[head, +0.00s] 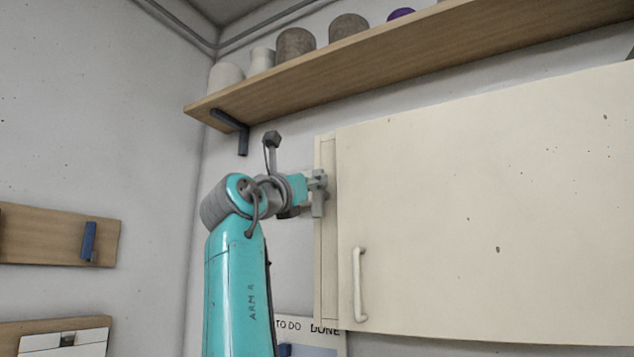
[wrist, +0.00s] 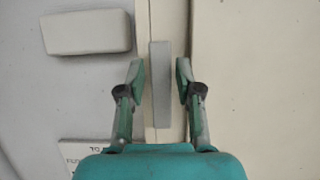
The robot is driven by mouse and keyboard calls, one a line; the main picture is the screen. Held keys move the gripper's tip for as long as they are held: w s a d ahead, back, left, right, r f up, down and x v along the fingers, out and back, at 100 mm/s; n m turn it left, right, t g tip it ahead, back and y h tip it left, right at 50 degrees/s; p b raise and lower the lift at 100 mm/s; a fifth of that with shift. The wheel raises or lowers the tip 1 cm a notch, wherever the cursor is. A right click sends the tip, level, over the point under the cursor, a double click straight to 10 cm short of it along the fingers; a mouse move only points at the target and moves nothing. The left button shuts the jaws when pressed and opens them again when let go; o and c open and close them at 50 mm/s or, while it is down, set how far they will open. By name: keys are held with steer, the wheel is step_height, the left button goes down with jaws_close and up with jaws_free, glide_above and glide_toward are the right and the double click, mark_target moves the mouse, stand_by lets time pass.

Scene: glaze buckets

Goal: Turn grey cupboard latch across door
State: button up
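The grey latch (wrist: 160,100) is a narrow bar standing upright, along the left edge of the cream cupboard. In the head view the latch (head: 318,207) shows at the cupboard's left side frame, beside the door (head: 470,210), not across it. My gripper (wrist: 160,79) is open, with one finger on each side of the latch. A small gap shows between the bar and each fingertip. In the head view my gripper (head: 317,182) reaches the latch from the left and partly hides its upper part.
A pale handle (head: 359,285) is on the door's lower left. A wooden shelf (head: 370,75) with several pots runs above. A board marked TO DO and DONE (head: 310,329) hangs below. A pale block (wrist: 86,32) shows left of the latch in the wrist view.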

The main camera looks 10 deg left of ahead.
steer(key=shift+x, duration=1.45)
jaws_close()
steer(key=shift+d+m+h, duration=0.2)
steer(key=shift+m+h, duration=0.4)
steer(key=shift+m, duration=0.5)
